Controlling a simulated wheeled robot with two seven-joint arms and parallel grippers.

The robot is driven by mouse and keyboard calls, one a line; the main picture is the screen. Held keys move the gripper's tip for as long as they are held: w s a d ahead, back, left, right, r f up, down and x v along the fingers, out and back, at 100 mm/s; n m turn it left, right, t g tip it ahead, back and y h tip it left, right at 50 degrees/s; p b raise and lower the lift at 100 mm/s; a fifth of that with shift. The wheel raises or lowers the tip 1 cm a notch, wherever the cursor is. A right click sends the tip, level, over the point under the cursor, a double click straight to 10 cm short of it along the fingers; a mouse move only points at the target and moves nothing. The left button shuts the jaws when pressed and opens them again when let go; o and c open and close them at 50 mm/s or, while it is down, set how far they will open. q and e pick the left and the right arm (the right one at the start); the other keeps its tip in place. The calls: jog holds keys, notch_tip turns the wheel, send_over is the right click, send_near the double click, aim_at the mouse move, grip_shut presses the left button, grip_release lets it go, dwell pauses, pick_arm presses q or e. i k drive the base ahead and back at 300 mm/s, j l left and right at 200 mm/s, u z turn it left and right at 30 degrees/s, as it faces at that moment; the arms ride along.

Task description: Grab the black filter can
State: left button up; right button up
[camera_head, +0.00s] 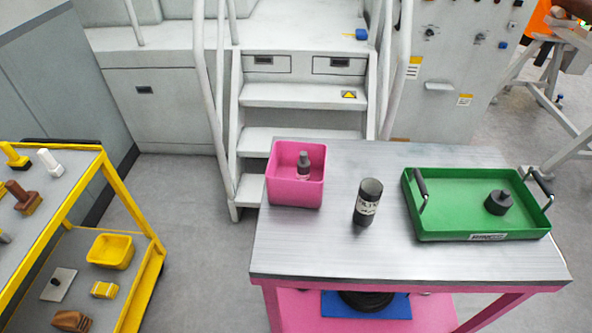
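A black filter can (368,202) with a pale printed label stands upright on the grey metal top of the pink table (330,245). It stands between a pink bin and a green tray, apart from both. Neither of my grippers shows in the head view, so nothing is seen touching the can.
The pink bin (278,188) holds a small dark bottle (303,165). The green tray (412,205) with black handles holds a dark round part (498,202). A yellow cart (130,210) with tools stands at left. Grey steps (300,95) rise behind. The table's front is clear.

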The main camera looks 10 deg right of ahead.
aim_at(367, 203)
jog(key=z, duration=1.85)
jog(key=k+j+z, duration=0.4)
jog(key=j, duration=0.2)
jog(key=k+j+z, duration=0.4)
jog(key=k+j, duration=0.1)
jog(key=k, duration=0.05)
